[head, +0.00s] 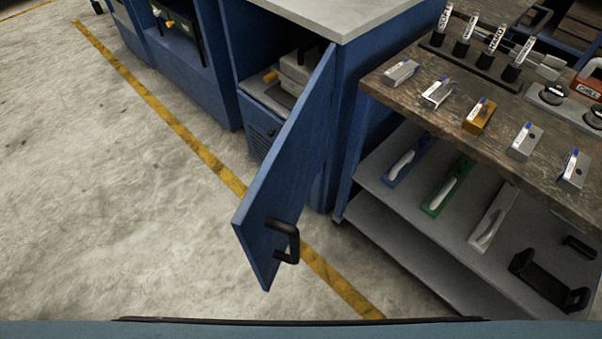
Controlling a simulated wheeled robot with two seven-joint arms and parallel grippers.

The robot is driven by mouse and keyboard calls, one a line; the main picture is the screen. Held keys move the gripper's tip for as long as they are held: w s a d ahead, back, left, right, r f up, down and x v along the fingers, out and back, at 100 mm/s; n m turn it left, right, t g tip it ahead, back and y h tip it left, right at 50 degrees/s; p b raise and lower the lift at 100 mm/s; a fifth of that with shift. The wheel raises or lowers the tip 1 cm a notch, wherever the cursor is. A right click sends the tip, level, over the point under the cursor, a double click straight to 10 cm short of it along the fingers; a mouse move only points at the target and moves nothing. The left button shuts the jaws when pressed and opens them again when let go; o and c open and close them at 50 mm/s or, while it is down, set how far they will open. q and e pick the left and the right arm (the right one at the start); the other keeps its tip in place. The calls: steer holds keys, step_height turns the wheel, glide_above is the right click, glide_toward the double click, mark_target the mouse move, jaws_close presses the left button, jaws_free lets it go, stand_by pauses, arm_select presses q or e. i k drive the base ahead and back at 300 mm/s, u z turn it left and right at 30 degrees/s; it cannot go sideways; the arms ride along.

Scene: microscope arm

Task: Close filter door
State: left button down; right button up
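The blue filter door (287,165) stands wide open in the head view, swung out from the blue cabinet (348,110) toward me. A black handle (287,241) is on the door's face near its free lower end. Neither of my grippers is in the head view.
A wooden-topped bench (385,84) with metal blocks and labelled tools stands right of the door. Its lower grey shelf (375,170) holds blue, green and grey tools. Open concrete floor (110,200) with a yellow line (180,128) lies to the left.

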mark_target(265, 222)
steer(key=u, duration=0.2)
steer(key=k, duration=1.2)
steer(key=u, duration=0.05)
steer(key=i, duration=0.5)
steer(key=u, duration=0.05)
